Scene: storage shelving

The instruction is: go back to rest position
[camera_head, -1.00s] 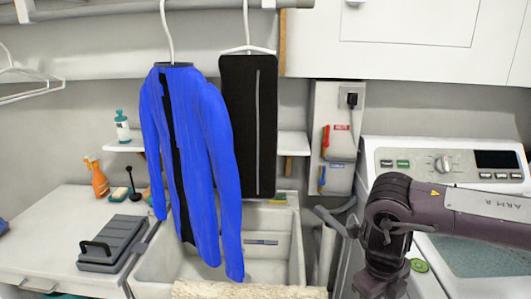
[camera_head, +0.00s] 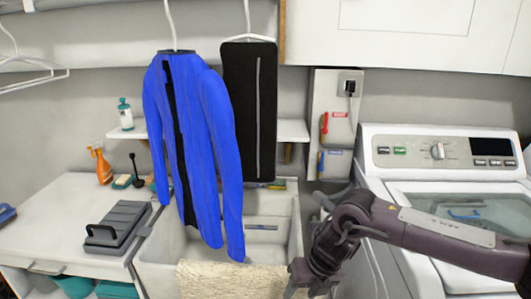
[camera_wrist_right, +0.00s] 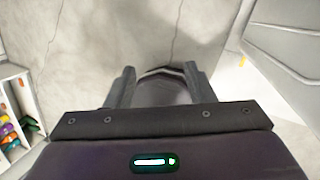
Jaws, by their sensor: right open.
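My right arm (camera_head: 440,238) comes in from the right, in front of the washing machine. My right gripper (camera_head: 305,278) hangs low in front of the sink's right side, partly cut off by the bottom edge of the head view. In the right wrist view my right gripper (camera_wrist_right: 160,88) is open, with its two fingers apart and nothing seen held between them. Past the fingers is a pale grey cracked surface. My left gripper is in neither view.
A blue jacket (camera_head: 217,140) and a black garment (camera_head: 248,100) hang above the white sink (camera_head: 288,215). A cream towel (camera_head: 225,279) lies over its front. The washing machine (camera_head: 440,150) stands right, a counter (camera_head: 45,205) left. A shelf with colourful items (camera_wrist_right: 12,125) shows in the wrist view.

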